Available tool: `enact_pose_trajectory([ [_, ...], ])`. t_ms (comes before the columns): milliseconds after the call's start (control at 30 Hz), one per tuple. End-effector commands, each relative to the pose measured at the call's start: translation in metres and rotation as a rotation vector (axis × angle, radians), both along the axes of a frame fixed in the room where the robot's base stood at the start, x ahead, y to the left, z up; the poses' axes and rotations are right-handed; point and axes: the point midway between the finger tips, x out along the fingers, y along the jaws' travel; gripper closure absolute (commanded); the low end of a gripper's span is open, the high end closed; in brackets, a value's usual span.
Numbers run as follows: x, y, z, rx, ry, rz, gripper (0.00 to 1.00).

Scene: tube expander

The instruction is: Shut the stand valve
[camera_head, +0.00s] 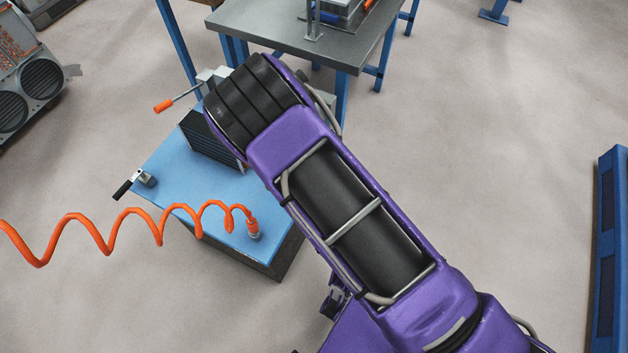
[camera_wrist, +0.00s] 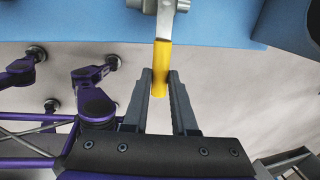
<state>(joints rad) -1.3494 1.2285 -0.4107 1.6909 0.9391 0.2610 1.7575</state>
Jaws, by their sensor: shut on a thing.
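In the wrist view a yellow valve handle (camera_wrist: 162,55) extends from a grey metal valve fitting (camera_wrist: 166,10) at the edge of the blue stand (camera_wrist: 100,20). My gripper (camera_wrist: 160,76) is shut on the end of the yellow handle, with one finger on each side. In the head view the blue stand (camera_head: 195,220) is partly covered by my purple arm. My gripper and the yellow handle do not show there.
On the stand are a black-handled lever (camera_head: 132,184), an orange-tipped lever (camera_head: 177,99), a dark finned block (camera_head: 210,140) and an orange coiled hose (camera_head: 110,238). A grey table (camera_head: 300,40) stands behind. Open floor (camera_head: 500,150) lies to the right.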

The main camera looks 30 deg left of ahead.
Motion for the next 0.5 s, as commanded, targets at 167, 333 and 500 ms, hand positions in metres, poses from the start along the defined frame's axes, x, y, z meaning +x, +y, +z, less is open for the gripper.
enact_pose_trajectory([
  [167, -0.0015, 0.0005, -0.0001, 0.001, 0.003, 0.000, 0.62],
  [333, -0.0011, 0.0004, -0.0001, 0.001, 0.002, 0.000, 0.45],
  [500, -0.0008, 0.0003, -0.0001, 0.001, 0.002, 0.001, 0.45],
])
